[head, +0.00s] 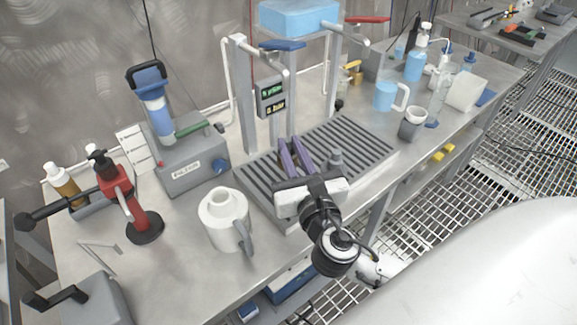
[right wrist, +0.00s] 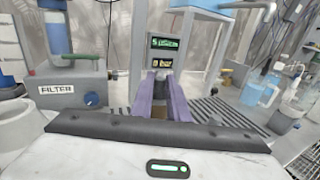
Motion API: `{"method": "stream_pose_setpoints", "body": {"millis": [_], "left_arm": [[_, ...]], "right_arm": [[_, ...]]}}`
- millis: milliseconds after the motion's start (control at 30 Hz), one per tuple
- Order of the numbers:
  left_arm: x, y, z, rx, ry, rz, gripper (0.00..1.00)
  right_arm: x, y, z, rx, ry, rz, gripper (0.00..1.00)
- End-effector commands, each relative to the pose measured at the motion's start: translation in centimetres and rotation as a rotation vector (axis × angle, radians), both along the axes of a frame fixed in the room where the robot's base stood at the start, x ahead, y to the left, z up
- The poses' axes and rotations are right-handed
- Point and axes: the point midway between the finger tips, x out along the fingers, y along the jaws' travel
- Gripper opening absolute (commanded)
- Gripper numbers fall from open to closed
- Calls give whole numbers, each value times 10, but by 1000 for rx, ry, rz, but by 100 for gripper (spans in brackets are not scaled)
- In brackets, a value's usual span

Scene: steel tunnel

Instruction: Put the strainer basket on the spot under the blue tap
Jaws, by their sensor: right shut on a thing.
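My right gripper (head: 286,141) has purple fingers and is over the slatted grey drain tray (head: 372,151), in front of the tap stand. In the right wrist view its fingers (right wrist: 161,78) are shut on a small brownish thing (right wrist: 160,112). I take this for the strainer basket; it is mostly hidden between the fingers, so its shape and any contact with the tray cannot be told. My left gripper is not in view.
A small grey piece (head: 336,158) stands on the tray beside the gripper. A white jug (head: 224,219) and the filter unit (head: 190,165) stand left. A grey mug (head: 412,123) and blue jug (head: 388,96) stand right.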

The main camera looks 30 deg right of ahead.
Motion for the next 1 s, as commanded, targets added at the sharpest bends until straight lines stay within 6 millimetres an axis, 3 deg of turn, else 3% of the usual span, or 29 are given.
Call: {"method": "stream_pose_setpoints", "body": {"millis": [333,733,767,833,1000], "left_arm": [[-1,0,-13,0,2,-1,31],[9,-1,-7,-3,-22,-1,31],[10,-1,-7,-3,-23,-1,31],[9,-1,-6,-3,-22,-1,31],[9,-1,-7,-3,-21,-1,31]], "right_arm": [[0,0,-42,-1,0,1,0],[0,0,-46,1,-1,1,0],[0,0,-45,1,-1,1,20],[0,0,-45,1,-1,1,31],[0,0,-45,1,-1,1,33]]}}
